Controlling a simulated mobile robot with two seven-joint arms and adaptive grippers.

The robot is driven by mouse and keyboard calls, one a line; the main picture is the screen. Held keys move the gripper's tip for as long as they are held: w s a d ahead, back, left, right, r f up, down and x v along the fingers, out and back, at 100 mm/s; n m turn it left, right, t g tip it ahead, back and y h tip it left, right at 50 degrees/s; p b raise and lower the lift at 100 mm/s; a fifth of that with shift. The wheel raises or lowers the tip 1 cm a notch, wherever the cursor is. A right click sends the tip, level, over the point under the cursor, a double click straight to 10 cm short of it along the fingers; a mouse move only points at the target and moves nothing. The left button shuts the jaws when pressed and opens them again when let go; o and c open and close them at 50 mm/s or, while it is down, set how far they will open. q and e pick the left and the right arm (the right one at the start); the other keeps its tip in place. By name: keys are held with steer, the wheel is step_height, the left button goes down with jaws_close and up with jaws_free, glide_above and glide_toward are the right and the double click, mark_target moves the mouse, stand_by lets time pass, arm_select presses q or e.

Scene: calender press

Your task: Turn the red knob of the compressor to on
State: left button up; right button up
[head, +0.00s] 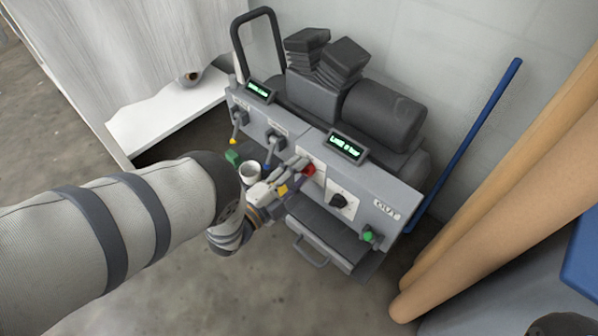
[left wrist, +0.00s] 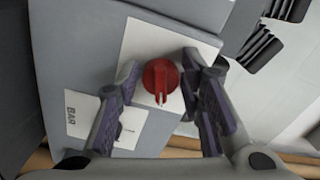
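The compressor (head: 375,195) is a grey machine with black motor parts on top and a front panel. Its red knob (head: 309,169) sits on a white plate on that panel. In the left wrist view the red knob (left wrist: 161,80) is round with a raised grip bar. My left gripper (head: 300,172) is at the knob in the head view. In the left wrist view its fingers (left wrist: 160,100) are open, one on each side of the knob, with gaps between them and it. Whether the fingertips touch the plate is unclear.
A black knob (head: 338,201) and a green fitting (head: 369,236) are on the panel right of the red knob. A small display (head: 346,146) stands above. A white cup-like part (head: 250,172) is near my left wrist. A blue pole (head: 468,140) leans at the right.

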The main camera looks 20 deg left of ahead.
arm_select(q)
steer(key=shift+o, duration=0.5)
steer(key=v, duration=1.2)
